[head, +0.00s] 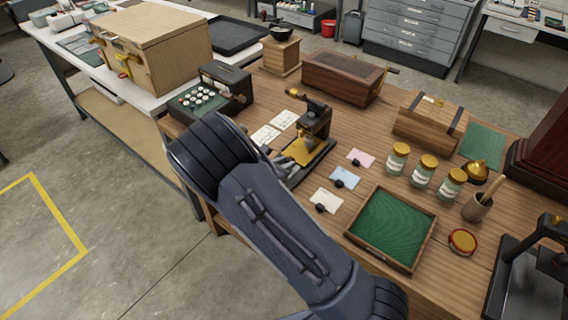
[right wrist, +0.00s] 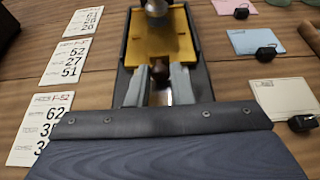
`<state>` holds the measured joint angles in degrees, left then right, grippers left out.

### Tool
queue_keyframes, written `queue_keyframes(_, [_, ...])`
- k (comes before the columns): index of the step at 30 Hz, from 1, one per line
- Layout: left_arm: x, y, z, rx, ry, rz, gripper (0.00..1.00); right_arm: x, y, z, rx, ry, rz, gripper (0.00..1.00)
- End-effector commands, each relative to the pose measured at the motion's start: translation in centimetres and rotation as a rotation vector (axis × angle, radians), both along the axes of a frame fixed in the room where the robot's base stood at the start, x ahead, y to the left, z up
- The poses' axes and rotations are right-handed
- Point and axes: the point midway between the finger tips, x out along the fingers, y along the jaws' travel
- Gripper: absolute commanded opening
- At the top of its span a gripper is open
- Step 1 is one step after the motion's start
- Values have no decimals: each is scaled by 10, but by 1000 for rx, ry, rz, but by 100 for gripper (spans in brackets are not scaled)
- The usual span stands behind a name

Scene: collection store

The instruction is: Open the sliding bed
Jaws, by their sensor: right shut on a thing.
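A small dark press (head: 318,120) stands on the wooden workbench, with a brass-yellow sliding bed (head: 303,150) low on its dark base. In the right wrist view the yellow bed (right wrist: 178,46) lies between dark rails, under a round metal part (right wrist: 156,8). My right gripper (right wrist: 160,78) is at the near end of the bed, its two grey fingers shut on a small brown knob (right wrist: 161,69). In the head view my right arm hides most of that gripper. My left gripper is not in view.
Number cards (right wrist: 64,62) lie left of the press. Coloured cards with dark stamps (head: 344,178) lie right of it. A green-lined tray (head: 433,238), jars (head: 421,171) and a keyed machine (head: 226,88) are nearby. The floor left of the bench is open.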

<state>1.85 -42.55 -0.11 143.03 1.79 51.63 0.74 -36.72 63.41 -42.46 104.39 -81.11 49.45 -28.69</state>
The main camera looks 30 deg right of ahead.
Motion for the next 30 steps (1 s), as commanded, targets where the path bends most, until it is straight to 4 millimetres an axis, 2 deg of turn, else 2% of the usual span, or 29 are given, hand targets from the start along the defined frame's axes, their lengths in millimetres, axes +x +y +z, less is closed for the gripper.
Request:
queue_keyframes(5, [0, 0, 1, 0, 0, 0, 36, -4, 14, 0, 3, 0, 4, 0])
queue_keyframes(12, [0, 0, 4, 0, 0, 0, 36, -29, 74, 0, 4, 2, 8, 0])
queue_keyframes(17, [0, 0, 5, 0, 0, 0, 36, -41, 102, 0, 2, 0, 5, 0])
queue_keyframes(21, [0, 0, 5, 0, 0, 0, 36, -45, 110, 0, 1, 0, 1, 0])
queue_keyframes(29, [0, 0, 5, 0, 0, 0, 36, -45, 110, 0, 0, -1, 0, 0])
queue_keyframes(30, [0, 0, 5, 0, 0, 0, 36, -45, 110, 0, 0, -1, 0, 22])
